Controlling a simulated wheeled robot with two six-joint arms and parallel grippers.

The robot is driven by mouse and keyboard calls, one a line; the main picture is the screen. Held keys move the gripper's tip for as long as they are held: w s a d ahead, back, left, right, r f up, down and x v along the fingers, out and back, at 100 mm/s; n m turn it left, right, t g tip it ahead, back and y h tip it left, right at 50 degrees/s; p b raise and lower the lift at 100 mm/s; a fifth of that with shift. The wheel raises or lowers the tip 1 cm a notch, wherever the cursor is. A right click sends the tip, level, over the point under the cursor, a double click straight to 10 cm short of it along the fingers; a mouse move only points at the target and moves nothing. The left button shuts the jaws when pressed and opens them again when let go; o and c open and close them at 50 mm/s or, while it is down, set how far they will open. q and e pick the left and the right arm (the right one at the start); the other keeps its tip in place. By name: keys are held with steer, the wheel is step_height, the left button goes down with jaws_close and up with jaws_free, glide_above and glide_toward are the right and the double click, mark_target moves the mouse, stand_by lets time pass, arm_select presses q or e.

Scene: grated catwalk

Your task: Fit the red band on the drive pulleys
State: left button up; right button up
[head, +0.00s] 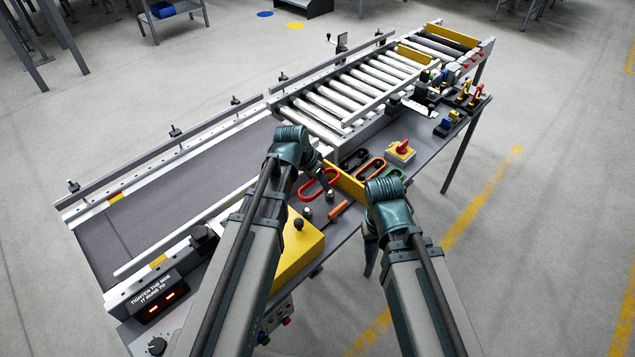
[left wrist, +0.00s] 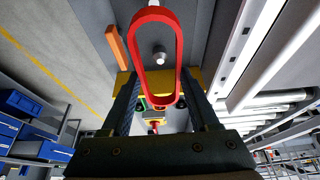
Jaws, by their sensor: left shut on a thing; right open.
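In the head view small grey pulleys (head: 307,212) stand near the band. My right gripper (head: 370,262) is open and empty, off the bench's near edge.
Orange (head: 371,169), black and green bands lie right of the red one. A red knob on a yellow box (head: 400,151), an orange bar (head: 338,210) and a yellow cover (head: 299,252) are close by. The belt conveyor (head: 175,190) lies behind.

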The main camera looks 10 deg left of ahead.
arm_select(q)
steer(key=shift+f, duration=0.1)
steer(key=b, duration=0.5)
glide_above(321, 205)
steer(key=f, duration=0.3)
steer(key=s+f, duration=0.1)
steer(key=shift+a+f, duration=0.3)
steer(key=shift+a, duration=0.1)
steer(key=shift+f, duration=0.1)
stand_by(0.8)
steer(key=shift+f+b, duration=2.15)
steer(key=o, duration=1.4)
steer(key=shift+o, duration=0.4)
steer(key=shift+r, duration=0.15)
